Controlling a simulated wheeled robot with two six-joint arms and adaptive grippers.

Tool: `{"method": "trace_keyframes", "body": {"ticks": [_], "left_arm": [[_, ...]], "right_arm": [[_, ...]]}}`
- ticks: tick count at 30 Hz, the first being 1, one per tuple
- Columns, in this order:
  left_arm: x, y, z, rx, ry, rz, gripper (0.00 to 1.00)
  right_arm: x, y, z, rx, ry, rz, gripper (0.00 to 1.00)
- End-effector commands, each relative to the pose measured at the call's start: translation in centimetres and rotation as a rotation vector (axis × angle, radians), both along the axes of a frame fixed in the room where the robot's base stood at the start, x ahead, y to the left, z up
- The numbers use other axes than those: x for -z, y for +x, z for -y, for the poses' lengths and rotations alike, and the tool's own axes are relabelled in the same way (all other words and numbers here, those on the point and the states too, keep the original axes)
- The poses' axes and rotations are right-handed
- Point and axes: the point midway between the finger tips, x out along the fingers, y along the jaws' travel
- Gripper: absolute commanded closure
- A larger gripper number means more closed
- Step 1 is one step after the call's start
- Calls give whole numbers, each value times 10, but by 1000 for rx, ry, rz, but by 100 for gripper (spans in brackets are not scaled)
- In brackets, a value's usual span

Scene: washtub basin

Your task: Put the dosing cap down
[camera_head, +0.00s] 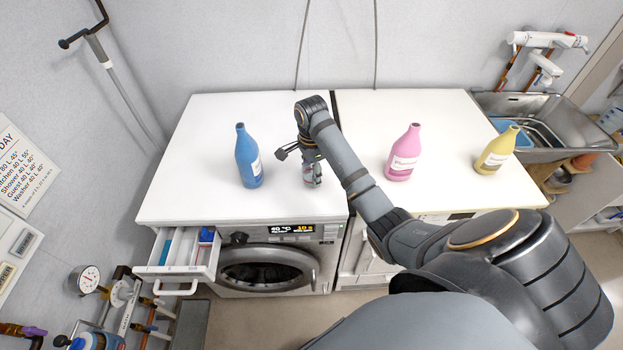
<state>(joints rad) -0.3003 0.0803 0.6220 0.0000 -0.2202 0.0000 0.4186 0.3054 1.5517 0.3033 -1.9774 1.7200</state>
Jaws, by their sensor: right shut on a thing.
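My right gripper (312,182) points down over the white top of the washing machine, right of the blue bottle. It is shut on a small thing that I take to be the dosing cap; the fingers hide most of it. The fingertips are at or just above the surface; I cannot tell whether the cap touches it. My left gripper is not in view.
A blue bottle (248,158) stands left of my gripper. A pink bottle (404,154) and a yellow bottle (496,150) stand on the right-hand machine top (448,110). The detergent drawer (186,268) is pulled out. A metal sink (560,115) lies far right.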

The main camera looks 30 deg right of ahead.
Motion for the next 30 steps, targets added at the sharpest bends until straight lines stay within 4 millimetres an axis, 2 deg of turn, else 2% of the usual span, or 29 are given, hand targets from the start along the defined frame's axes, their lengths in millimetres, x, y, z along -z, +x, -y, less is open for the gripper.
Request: {"method": "trace_keyframes", "body": {"ticks": [10, 11, 15, 16, 26, 30], "left_arm": [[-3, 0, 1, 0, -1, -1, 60], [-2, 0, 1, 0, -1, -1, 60], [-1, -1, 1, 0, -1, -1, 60], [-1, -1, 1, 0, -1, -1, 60], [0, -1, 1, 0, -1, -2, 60], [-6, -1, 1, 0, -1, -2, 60]], "right_arm": [[3, 0, 0, 0, 0, 1, 70], [4, 0, 0, 0, 0, 1, 49], [4, 0, 0, 0, 0, 2, 30], [4, 0, 0, 0, 0, 2, 28], [4, 1, 0, 0, -1, 3, 28], [-10, 1, 0, 1, -1, 3, 28]]}}
